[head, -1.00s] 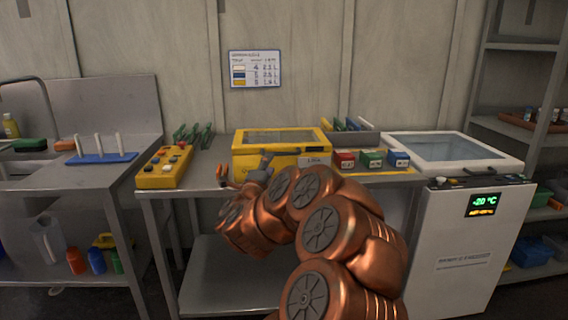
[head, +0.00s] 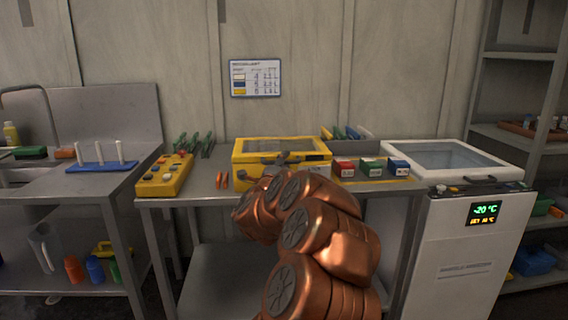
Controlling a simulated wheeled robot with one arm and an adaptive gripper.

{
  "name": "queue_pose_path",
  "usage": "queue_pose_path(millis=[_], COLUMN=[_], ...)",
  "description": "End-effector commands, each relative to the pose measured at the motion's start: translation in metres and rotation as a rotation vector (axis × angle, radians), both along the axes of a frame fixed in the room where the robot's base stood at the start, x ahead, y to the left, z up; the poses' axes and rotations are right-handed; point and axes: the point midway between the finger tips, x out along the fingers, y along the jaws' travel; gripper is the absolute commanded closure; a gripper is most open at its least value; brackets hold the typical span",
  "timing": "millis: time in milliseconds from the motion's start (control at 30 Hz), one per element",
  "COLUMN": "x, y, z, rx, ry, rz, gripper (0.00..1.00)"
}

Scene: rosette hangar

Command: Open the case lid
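The yellow case (head: 240,172) stands on the middle steel table, with its windowed lid (head: 305,146) down. My copper arm reaches up from the bottom of the head view and hides part of the case's front.
A yellow button box (head: 165,176) and an orange-handled tool (head: 221,181) lie left of the case. Red, green and blue small boxes (head: 370,167) stand close on its right. A white freezer (head: 470,240) is further right.

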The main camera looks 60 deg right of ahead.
Motion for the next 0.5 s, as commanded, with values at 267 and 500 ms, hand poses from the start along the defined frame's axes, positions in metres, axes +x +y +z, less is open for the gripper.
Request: queue_pose_path(millis=[267, 500], x=[0.0016, 0.0017], y=[-0.0037, -0.0036], z=[0.0001, 0.0002], rx=[0.001, 0.001], ry=[0.001, 0.001], rz=[0.001, 0.001], gripper=[0.61, 0.8])
